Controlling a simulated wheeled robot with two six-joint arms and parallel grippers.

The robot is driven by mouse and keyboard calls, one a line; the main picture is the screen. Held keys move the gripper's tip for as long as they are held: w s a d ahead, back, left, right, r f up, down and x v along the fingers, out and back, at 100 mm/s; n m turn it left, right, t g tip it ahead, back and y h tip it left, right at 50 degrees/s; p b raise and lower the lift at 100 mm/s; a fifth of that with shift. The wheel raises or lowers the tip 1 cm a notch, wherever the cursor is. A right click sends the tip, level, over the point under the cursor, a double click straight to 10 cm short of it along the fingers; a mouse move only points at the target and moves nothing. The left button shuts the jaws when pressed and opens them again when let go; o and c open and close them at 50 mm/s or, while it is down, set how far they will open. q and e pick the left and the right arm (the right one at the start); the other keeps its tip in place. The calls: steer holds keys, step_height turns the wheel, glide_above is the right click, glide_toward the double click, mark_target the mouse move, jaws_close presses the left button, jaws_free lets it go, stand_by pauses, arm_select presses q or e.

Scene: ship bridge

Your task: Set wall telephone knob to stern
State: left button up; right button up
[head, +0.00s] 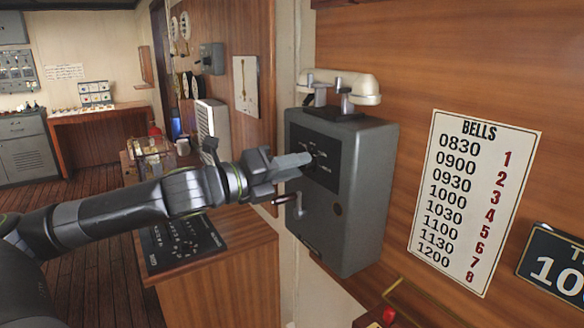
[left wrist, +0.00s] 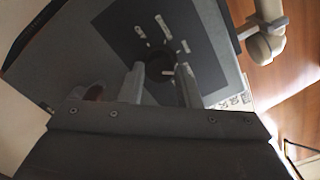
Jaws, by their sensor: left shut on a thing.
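The wall telephone (head: 345,205) is a grey box on the wood wall, with a pale handset (head: 342,84) in its cradle on top. Its dark front plate (head: 310,135) carries small light label strips. My left gripper (head: 300,160) reaches the plate from the left, and its fingers are shut on the knob, which they mostly hide. In the left wrist view the dark round knob (left wrist: 160,68) shows between the two fingertips, with light labels fanned around it. The handset (left wrist: 264,30) also shows at upper right. Which label the knob points to is too small to tell. My right gripper is out of view.
A crank (head: 299,207) sticks out from the telephone's left side below my gripper. A BELLS sign (head: 476,200) hangs to the right. A wooden console (head: 215,265) with a dark panel stands below my left arm. Open plank floor lies at left.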

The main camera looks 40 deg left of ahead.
arm_select(q)
steer(key=shift+m, duration=0.6)
steer(key=o, duration=1)
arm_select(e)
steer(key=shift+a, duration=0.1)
